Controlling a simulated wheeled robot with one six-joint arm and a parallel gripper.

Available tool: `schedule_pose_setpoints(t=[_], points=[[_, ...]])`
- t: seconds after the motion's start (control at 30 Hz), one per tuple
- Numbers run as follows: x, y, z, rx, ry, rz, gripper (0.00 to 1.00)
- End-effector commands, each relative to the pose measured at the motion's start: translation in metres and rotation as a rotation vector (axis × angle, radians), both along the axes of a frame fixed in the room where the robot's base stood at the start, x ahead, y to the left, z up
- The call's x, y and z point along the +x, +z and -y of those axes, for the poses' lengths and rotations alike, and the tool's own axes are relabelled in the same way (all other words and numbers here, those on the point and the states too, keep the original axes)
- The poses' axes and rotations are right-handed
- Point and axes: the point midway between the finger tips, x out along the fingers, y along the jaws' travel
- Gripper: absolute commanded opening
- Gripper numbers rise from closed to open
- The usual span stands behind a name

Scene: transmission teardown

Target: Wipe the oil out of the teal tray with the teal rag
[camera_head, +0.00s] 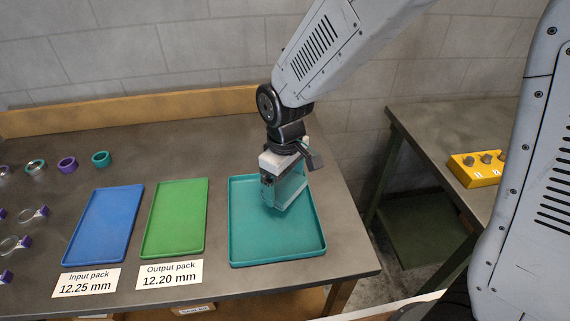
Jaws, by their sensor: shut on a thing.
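The teal tray (250,248) lies near the right end of the grey table. My gripper (278,190) points down into the tray, over its upper middle. It is shut on the teal rag (291,190), which shows as a pale teal block between and beside the fingers. The rag's lower edge is at or just above the tray floor; I cannot tell if it touches. No oil shows on the visible tray floor; the part behind the gripper and rag is hidden.
A green tray (175,218) and a blue tray (103,225) lie to the left, with labels in front. Several rings and clamp-like parts are at far left. A second table (440,125) at right bears a yellow block (474,172). A gap separates the tables.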

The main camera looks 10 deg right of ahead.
Motion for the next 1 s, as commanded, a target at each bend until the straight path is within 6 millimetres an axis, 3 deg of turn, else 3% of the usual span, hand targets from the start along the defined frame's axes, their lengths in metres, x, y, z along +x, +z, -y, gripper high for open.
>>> schedule_pose_setpoints(t=[0.5,1.0], points=[[0.001,0.045,0.001,0.001,-0.003,0.001,0.69],[0.001,0.049,0.001,0.001,-0.003,0.001,0.69]])
